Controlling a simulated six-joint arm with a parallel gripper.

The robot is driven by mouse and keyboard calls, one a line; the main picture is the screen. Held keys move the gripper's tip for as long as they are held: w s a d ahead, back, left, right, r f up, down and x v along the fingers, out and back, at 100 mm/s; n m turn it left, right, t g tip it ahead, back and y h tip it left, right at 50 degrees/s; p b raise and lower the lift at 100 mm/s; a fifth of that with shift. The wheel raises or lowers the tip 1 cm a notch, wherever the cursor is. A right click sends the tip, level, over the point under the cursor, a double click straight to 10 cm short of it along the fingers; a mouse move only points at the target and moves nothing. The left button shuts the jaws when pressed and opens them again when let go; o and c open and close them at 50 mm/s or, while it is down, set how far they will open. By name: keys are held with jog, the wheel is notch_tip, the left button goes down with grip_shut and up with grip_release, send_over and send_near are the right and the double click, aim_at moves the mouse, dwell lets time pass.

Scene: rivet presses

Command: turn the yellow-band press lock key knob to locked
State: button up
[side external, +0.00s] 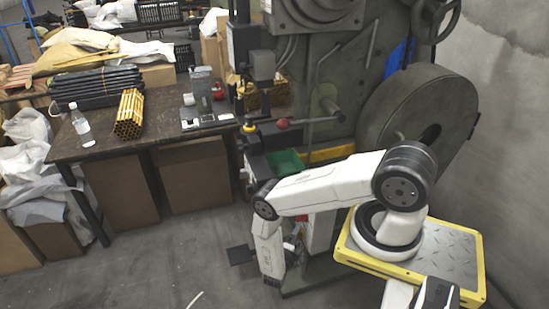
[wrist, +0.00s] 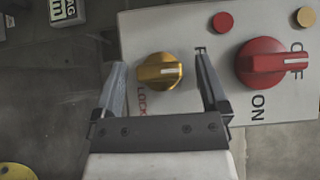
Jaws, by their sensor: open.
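The gold lock key knob (wrist: 160,71) sits on a pale control panel (wrist: 205,110) in the wrist view. Its grip bar lies roughly horizontal, with a pale line on its right half. Red lettering reading "LOCK" (wrist: 142,101) is below it, partly hidden by a finger; any other lettering around the knob cannot be read. My gripper (wrist: 161,60) is open, one finger on each side of the knob, with visible gaps on both sides. In the side external view, the knob and my fingers cannot be made out; a yellow band (side external: 331,154) crosses the press.
Right of the gold knob is a large red knob (wrist: 268,63) marked OFF and ON, with a red button (wrist: 222,22) and a yellowish button (wrist: 306,17) above. A red-ball lever (side external: 283,123) and green bin (side external: 286,162) are on the press. A cluttered workbench (side external: 95,145) stands left.

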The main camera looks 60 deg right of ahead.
grip_shut()
jog(key=shift+m+h, duration=0.3)
jog(key=shift+f+m+h, duration=0.1)
jog(key=shift+m+h, duration=0.6)
jog(key=shift+m, duration=0.1)
grip_release()
